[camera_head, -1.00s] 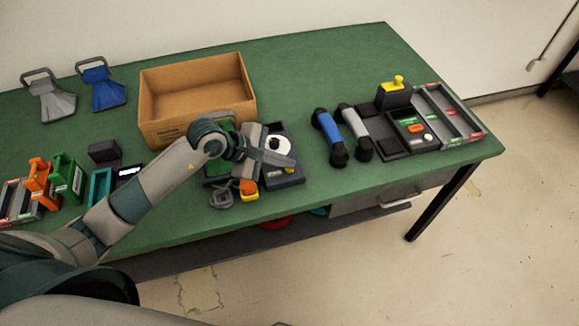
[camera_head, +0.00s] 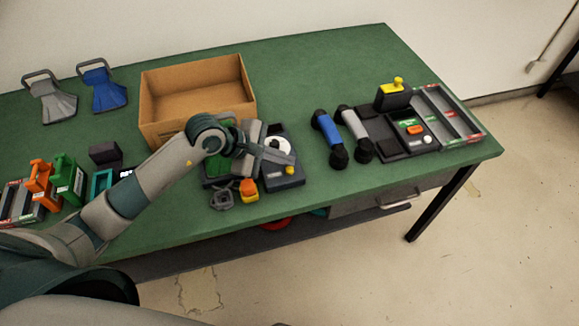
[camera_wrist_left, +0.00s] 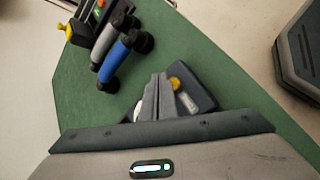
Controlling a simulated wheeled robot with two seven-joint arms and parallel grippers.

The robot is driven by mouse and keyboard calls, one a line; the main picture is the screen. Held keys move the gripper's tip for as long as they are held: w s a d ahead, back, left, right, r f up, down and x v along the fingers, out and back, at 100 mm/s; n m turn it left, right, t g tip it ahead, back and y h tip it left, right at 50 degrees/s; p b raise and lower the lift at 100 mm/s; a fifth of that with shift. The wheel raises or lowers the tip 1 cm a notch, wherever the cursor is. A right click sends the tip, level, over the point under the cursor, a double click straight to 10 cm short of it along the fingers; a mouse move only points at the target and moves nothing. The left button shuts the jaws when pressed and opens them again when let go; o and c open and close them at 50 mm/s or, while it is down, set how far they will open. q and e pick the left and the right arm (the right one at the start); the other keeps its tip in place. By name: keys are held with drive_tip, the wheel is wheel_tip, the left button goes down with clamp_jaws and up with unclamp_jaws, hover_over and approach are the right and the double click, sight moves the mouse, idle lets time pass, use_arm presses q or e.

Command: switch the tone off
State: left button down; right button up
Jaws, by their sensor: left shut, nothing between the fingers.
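A dark grey box-shaped device (camera_head: 284,182) with a white round dial (camera_head: 279,146) and a small yellow knob (camera_head: 290,170) sits near the table's front edge. My left gripper (camera_head: 290,159) is above it, its fingers reaching across the dial toward the knob. In the left wrist view the shut fingers (camera_wrist_left: 157,78) hold nothing and point over the device (camera_wrist_left: 203,94), beside the yellow knob (camera_wrist_left: 174,83). The fingers partly hide the dial. I cannot tell whether they touch the device. My right gripper does not show.
A cardboard box (camera_head: 157,134) stands behind the arm. A blue handset (camera_head: 328,130) and a grey handset (camera_head: 354,124) lie to the right, beside a black console (camera_head: 393,143). An orange-and-yellow item (camera_head: 249,187) sits left of the device. Open table lies behind the handsets.

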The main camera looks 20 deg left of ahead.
use_arm(q)
wheel_tip(320, 180, up, 5)
drive_tip(key=shift+p, duration=1.15)
drive_tip(key=shift+a, duration=0.1)
